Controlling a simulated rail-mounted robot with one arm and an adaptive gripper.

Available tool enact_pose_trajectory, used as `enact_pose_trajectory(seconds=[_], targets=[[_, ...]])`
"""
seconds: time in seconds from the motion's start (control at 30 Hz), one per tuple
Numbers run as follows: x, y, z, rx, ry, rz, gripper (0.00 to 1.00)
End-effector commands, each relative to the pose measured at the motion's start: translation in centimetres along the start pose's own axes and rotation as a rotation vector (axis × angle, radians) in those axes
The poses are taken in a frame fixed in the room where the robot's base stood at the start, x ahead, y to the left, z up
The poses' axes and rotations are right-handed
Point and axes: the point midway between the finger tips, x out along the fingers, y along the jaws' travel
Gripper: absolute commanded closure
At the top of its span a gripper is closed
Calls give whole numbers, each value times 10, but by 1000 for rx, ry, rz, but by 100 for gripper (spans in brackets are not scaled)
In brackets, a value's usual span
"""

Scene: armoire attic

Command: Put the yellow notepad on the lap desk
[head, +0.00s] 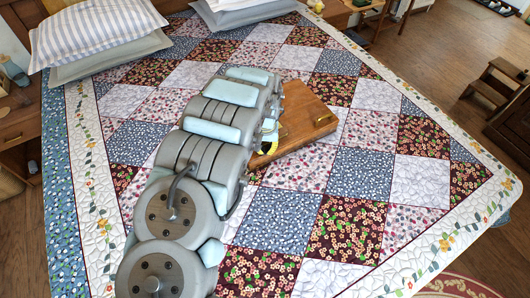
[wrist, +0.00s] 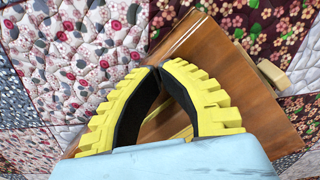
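The lap desk (head: 306,112) is a brown wooden board lying on the quilt, partly hidden behind my arm in the head view. It also shows under my gripper in the wrist view (wrist: 215,68). My gripper (wrist: 153,69) has yellow ribbed fingers with dark inner pads, and its tips meet over the board. No object shows between the tips. A small yellow strip (wrist: 184,133) shows in the gap lower between the fingers; I cannot tell whether it is the yellow notepad. In the head view my gripper is mostly hidden by my arm.
The bed's patchwork quilt (head: 365,185) is broad and clear right of the lap desk. Pillows (head: 95,35) lie at the head end. A small tan block (wrist: 273,74) is at the board's right side. A wooden nightstand (head: 18,125) stands at left.

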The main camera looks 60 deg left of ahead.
Motion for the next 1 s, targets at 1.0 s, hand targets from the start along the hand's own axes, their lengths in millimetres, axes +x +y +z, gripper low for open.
enact_pose_trajectory(seconds=[1.0], targets=[[4, 7, -29, 5, 4, 8, 100]])
